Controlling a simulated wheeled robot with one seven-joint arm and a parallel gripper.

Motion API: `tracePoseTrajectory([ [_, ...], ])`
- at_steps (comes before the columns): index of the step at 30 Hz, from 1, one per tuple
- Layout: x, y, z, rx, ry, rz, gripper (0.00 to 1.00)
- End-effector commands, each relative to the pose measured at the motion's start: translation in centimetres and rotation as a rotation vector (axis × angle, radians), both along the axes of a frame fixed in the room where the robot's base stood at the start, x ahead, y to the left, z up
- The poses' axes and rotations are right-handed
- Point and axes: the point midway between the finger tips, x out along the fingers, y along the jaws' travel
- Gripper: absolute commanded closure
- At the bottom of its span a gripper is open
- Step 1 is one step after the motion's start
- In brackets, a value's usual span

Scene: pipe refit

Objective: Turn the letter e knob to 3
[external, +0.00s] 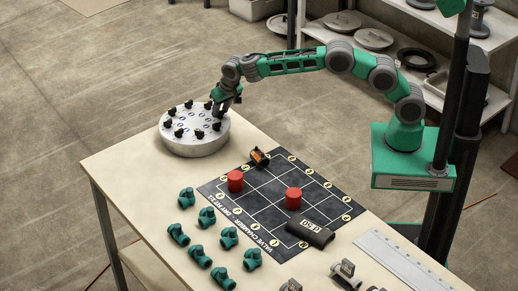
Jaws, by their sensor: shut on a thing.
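A round grey dial plate (195,148) sits at the far left end of the table, with several black knobs (179,133) in a ring on its top. The letters and numbers beside the knobs are too small to read, so I cannot tell which one is e or where it points. My gripper (219,113) reaches down over the plate's far right edge. It is shut on a knob there, which is mostly hidden behind the fingers.
A black grid mat (265,205) with two red cylinders (293,199) and an orange-black fitting (259,158) lies right of the plate. Several green pipe fittings (228,238), a dark P 50 block (310,232) and a ruler (395,262) lie nearer. Shelves stand behind.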

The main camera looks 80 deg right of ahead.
Motion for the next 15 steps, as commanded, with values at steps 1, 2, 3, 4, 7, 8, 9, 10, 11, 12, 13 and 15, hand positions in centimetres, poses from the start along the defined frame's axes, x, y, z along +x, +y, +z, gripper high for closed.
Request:
tracePoseTrajectory([
  [1, 0.02, 0.04, 0.04, 0.000, 0.000, -0.003, 1.00],
  [2, 0.02, 0.03, 0.04, 0.000, 0.000, -0.004, 1.00],
  [3, 0.02, 0.03, 0.04, 0.000, 0.000, -0.006, 1.00],
  [4, 0.02, 0.03, 0.04, 0.000, 0.000, -0.006, 1.00],
  [7, 0.02, 0.02, 0.04, 0.001, -0.001, -0.007, 1.00],
  [8, 0.02, 0.02, 0.04, 0.001, -0.001, -0.007, 1.00],
  [9, 0.02, 0.02, 0.04, 0.001, -0.001, -0.007, 1.00],
  [10, 0.03, 0.02, 0.04, 0.000, 0.000, -0.006, 1.00],
  [11, 0.02, 0.02, 0.04, 0.000, 0.000, -0.006, 1.00],
  [12, 0.02, 0.02, 0.04, 0.000, 0.000, -0.006, 1.00],
  [13, 0.02, 0.01, 0.04, 0.000, 0.000, -0.006, 0.65],
  [15, 0.02, 0.01, 0.04, 0.000, 0.000, -0.006, 0.59],
])
